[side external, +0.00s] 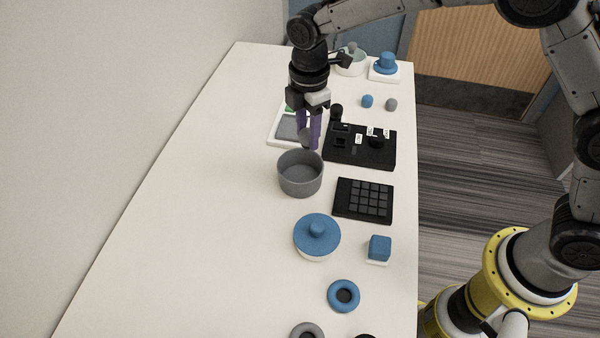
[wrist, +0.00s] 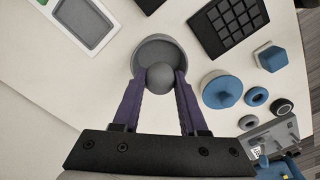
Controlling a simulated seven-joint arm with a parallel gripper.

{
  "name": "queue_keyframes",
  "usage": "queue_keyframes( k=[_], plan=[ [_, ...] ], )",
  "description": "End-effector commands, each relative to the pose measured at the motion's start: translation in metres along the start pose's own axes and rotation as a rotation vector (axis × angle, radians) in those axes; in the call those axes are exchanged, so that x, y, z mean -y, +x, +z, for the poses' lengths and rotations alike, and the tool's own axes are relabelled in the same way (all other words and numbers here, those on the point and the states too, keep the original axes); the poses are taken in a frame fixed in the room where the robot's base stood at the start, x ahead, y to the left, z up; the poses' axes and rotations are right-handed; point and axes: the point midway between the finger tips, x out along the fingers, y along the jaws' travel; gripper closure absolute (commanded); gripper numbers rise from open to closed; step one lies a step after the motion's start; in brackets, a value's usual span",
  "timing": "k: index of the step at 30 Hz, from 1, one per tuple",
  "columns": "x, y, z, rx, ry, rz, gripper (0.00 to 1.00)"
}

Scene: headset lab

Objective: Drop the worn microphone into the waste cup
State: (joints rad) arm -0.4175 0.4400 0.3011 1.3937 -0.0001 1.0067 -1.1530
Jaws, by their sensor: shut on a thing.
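The worn microphone (wrist: 160,77) shows as a dark grey ball between my fingertips. My gripper (wrist: 160,84) has purple fingers and is shut on it. In the side view my gripper (side external: 310,144) points down just behind and above the grey round cup (side external: 300,186), which I take as the waste cup. The cup is open at the top, and the part of its inside that shows looks empty. In the wrist view the microphone overlaps the near part of the cup (wrist: 180,47) and hides some of its inside.
A black keypad (side external: 362,200) and a black board (side external: 361,158) stand right of the cup. A white tray (side external: 274,139) lies behind it. A blue-lidded pot (side external: 317,238), a blue cube (side external: 380,247) and a blue ring (side external: 343,284) are in front. The table's left side is clear.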

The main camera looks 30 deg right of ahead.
Motion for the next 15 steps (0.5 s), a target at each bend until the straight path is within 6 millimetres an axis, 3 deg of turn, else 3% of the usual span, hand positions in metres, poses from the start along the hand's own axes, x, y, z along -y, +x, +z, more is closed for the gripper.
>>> queue_keyframes(
  k=[15],
  plan=[
    [0.001, 0.05, 0.001, 0.001, 0.0, -0.001, 1.0]
  ],
)
